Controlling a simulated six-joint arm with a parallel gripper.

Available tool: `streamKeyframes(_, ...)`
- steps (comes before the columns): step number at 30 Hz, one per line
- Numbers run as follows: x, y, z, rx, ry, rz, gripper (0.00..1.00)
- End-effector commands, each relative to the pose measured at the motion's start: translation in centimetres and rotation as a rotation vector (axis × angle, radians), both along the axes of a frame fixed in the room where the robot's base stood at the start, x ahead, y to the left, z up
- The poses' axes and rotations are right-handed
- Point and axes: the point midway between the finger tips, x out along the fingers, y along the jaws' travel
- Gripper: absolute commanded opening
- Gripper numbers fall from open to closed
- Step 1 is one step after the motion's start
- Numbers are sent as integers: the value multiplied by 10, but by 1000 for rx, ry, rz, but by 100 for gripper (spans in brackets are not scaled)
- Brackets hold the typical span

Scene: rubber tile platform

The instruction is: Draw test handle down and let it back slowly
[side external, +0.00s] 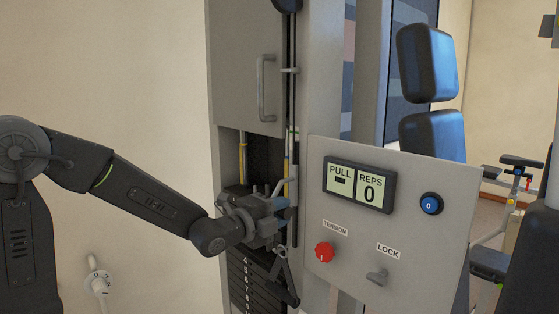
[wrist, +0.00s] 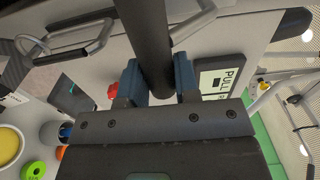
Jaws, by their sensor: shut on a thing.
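My gripper (side external: 280,208) is in front of the machine's weight column, left of the control panel. In the wrist view its two blue-padded fingers (wrist: 159,80) are closed on either side of a thick dark cylindrical bar, which I take to be the test handle (wrist: 151,35). The bar runs up between the fingers and out of the top of the picture. In the side view the gripped part is mostly hidden by my gripper. The display (side external: 359,186) reads PULL "-" and REPS 0.
A dark triangular piece (side external: 284,277) hangs below my gripper. A fixed grey door handle (side external: 264,88) is above. Numbered weight plates (side external: 248,278) are below.

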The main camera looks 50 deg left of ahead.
Motion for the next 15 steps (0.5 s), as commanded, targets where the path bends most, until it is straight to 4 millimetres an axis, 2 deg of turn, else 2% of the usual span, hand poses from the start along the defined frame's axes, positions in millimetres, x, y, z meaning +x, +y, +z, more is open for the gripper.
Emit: streamKeyframes(15, 0, 0, 22, 0, 8, -1, 0)
